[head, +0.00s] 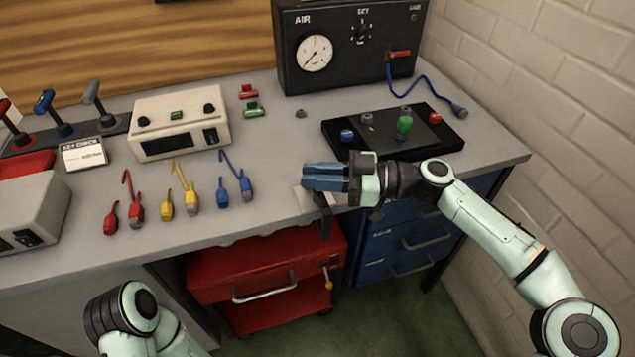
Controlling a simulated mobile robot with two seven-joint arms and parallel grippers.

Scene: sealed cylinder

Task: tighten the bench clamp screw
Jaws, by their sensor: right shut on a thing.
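The bench clamp (324,222) sits at the front edge of the bench, with a dark upright part hanging over the edge and a pale plate (306,202) beside it on the top. My right gripper (308,177) comes in from the right, its blue fingers pointing left, just above the clamp. It is shut on the clamp screw, which the fingers mostly hide. My left arm shows only in part at the lower left, and its gripper is out of view.
A black panel with coloured knobs (338,121) lies behind my right gripper. Red, yellow and blue tools (192,200) lie to the left. A black air box (345,75) stands at the back. A red drawer cart (265,268) stands below.

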